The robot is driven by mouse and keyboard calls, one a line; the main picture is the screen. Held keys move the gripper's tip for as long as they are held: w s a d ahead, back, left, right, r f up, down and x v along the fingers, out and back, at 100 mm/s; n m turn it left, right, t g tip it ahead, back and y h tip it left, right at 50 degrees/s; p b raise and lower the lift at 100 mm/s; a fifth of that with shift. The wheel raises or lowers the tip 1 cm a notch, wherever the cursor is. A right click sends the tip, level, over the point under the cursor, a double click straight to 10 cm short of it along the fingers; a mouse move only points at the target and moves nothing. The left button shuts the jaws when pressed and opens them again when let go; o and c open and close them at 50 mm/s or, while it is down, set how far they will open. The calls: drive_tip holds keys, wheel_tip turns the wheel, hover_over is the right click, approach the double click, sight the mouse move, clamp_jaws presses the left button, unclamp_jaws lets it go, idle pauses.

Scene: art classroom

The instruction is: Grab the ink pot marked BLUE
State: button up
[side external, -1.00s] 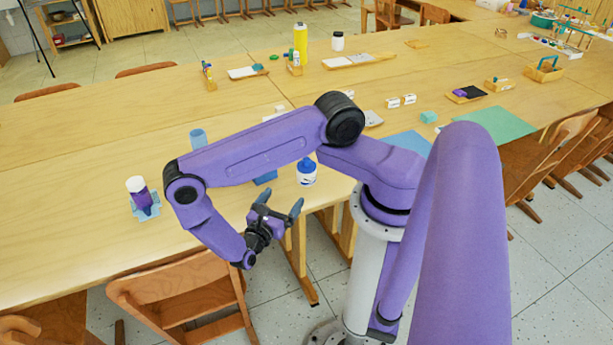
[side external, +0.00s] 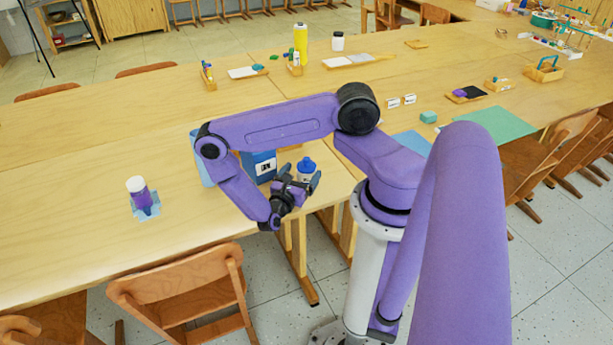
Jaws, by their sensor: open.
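A small pot with a blue cap (side external: 306,163) stands near the front edge of the table; in the earlier frame it shows a white label, too small to read. My gripper (side external: 299,177) is open, with its two dark fingers pointing toward this pot. In the picture the fingers lie at either side of it and cover its lower part. I cannot tell how far apart they are in depth. A purple pot with a white cap (side external: 137,190) stands at the left in a light blue holder (side external: 147,210).
A blue box (side external: 263,166) with a white label stands just left of the blue-capped pot, partly behind my arm. A light blue cylinder (side external: 201,165) is mostly hidden by my arm. A wooden chair (side external: 185,290) stands at the table's front. The table's left part is largely clear.

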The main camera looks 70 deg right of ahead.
sight(305, 166)
drive_tip(key=shift+s+d+f, duration=0.1)
drive_tip(key=shift+s+d, duration=0.05)
drive_tip(key=shift+d, duration=1.2)
drive_tip(key=shift+s+d+f, duration=0.1)
drive_tip(key=shift+d, duration=1.2)
drive_tip(key=shift+c, duration=0.3)
drive_tip(key=c, duration=1.2)
drive_tip(key=shift+r, duration=0.15)
drive_tip(key=shift+r, duration=0.65)
drive_tip(key=s+a+r, duration=0.6)
drive_tip(key=r, duration=0.1)
drive_tip(key=s+a+r, duration=0.4)
drive_tip(key=shift+r, duration=0.2)
